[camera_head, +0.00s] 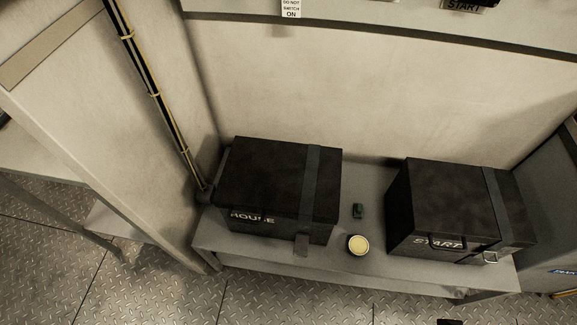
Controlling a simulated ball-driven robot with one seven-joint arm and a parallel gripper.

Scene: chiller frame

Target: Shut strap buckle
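Two black boxes stand on a grey bench. The left box (270,175) has a dark grey strap (311,180) over its right part; the strap's flat end (302,245) hangs at the front. The right box (445,200) has a similar strap (496,205) running over its lid and down the front. A pale metal buckle (491,257) shows low at that box's front right; I cannot tell whether it is open or shut. My gripper is not recognisable; only a small dark shape shows at the bottom edge.
A wall stands behind, a pale panel with a cable (155,95) at left. Open tread-plate floor (270,300) lies in front.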

